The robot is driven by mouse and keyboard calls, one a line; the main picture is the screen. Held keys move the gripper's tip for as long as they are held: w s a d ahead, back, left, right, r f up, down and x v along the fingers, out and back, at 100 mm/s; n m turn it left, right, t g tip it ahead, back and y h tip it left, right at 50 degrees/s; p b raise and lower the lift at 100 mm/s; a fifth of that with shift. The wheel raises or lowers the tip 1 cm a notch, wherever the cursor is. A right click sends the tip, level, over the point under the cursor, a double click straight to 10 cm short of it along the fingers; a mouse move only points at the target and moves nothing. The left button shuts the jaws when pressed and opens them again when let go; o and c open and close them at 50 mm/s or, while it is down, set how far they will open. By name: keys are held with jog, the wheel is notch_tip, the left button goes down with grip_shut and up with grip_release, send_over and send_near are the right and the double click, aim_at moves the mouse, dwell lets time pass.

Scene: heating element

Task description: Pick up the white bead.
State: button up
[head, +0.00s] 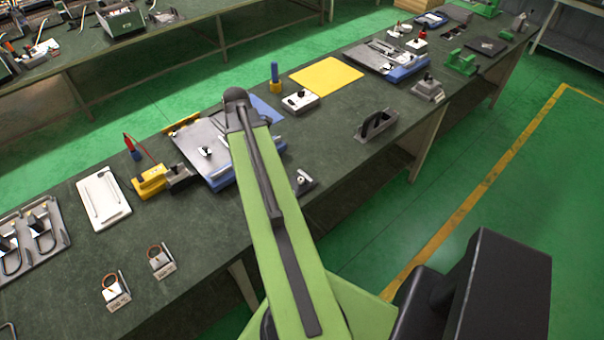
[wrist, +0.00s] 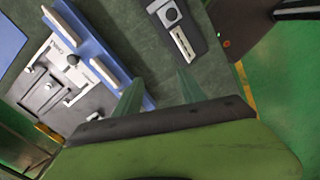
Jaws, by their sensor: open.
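I cannot make out the white bead for certain in either view. The same fixture appears to be the one left of my arm in the head view (head: 222,181). My gripper (wrist: 160,76) shows two green fingers, apart and with nothing between them. They are over the dark bench, between the fixture and a small grey device (wrist: 178,28). In the head view my arm hides the gripper.
The dark green bench (head: 195,250) runs diagonally, its front edge close to my arm. A yellow tool (head: 150,181), a white tray (head: 103,200), a yellow mat (head: 327,77) and a grey handled block (head: 376,125) stand around. Bare bench lies between the mat and the block.

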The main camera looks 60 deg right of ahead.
aim_at(299, 181)
jog(key=s+d+r+n+p, duration=0.2)
jog(key=s+d+r+n, duration=0.15)
jog(key=s+d, duration=0.85)
jog(key=shift+n, duration=0.45)
notch_tip(299, 181, down, 19)
jog(key=b, duration=1.8)
jog(key=shift+r, duration=0.35)
jog(key=shift+c, duration=0.2)
grip_shut()
